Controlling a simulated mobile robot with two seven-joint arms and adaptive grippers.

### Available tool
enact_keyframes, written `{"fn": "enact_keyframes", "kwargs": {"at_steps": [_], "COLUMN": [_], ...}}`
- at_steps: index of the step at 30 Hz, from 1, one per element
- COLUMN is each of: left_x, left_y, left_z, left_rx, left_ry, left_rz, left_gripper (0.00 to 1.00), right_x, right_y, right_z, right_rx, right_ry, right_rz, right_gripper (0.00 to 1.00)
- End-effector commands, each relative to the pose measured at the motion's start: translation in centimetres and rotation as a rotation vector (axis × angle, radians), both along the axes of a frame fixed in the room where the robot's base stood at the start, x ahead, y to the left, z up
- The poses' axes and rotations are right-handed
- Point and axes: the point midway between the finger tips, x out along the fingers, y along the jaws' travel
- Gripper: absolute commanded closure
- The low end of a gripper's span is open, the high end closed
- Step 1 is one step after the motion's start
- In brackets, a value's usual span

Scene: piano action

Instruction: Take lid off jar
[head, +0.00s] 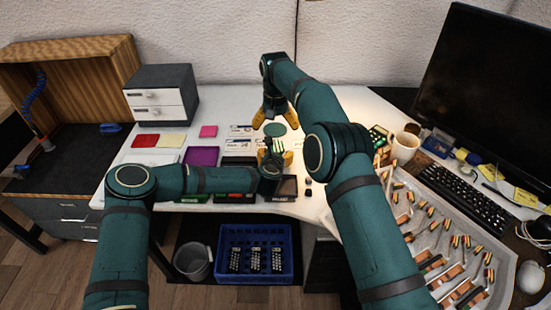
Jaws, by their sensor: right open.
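A dark green round disc (275,130), which looks like the lid, shows just below my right gripper (275,121). The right gripper points down with its yellow fingers spread apart and nothing visible between them. Whether the disc lies on the table or sits on something is unclear. A small bright green and pale object (277,146), possibly the jar, shows at my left gripper (275,156). The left gripper's yellow fingers are on either side of it, but the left wrist hides part of the area, so I cannot tell whether they grip it.
The white table (225,98) has cards and coloured trays left of the grippers. A small drawer cabinet (162,95) stands at the back left. A white mug (405,146), keyboard (466,198) and monitor (490,85) are on the right. A blue crate (255,276) is below.

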Motion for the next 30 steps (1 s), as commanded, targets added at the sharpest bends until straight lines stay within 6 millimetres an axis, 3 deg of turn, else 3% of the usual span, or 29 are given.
{"fn": "enact_keyframes", "kwargs": {"at_steps": [1, 2, 8, 22, 30], "left_x": [-0.02, -0.02, -0.03, -0.05, -0.06], "left_y": [0.03, 0.03, 0.05, 0.07, 0.08], "left_z": [-0.09, -0.09, -0.11, -0.18, -0.21], "left_rx": [0.000, 0.000, 0.001, 0.001, 0.001], "left_ry": [0.001, 0.001, 0.002, 0.003, 0.003], "left_rz": [0.000, 0.000, 0.001, 0.001, 0.001], "left_gripper": [0.71, 1.00, 1.00, 1.00, 1.00], "right_x": [0.00, 0.00, -0.03, -0.10, -0.12], "right_y": [0.00, 0.00, 0.00, -0.07, -0.06], "right_z": [-0.01, -0.01, 0.00, 0.42, -0.12], "right_rx": [0.000, 0.000, 0.002, 0.006, 0.005], "right_ry": [0.000, 0.000, 0.001, -0.005, -0.006], "right_rz": [0.000, 0.000, -0.067, -0.668, -0.787], "right_gripper": [0.08, 0.08, 0.08, 0.08, 0.08]}}
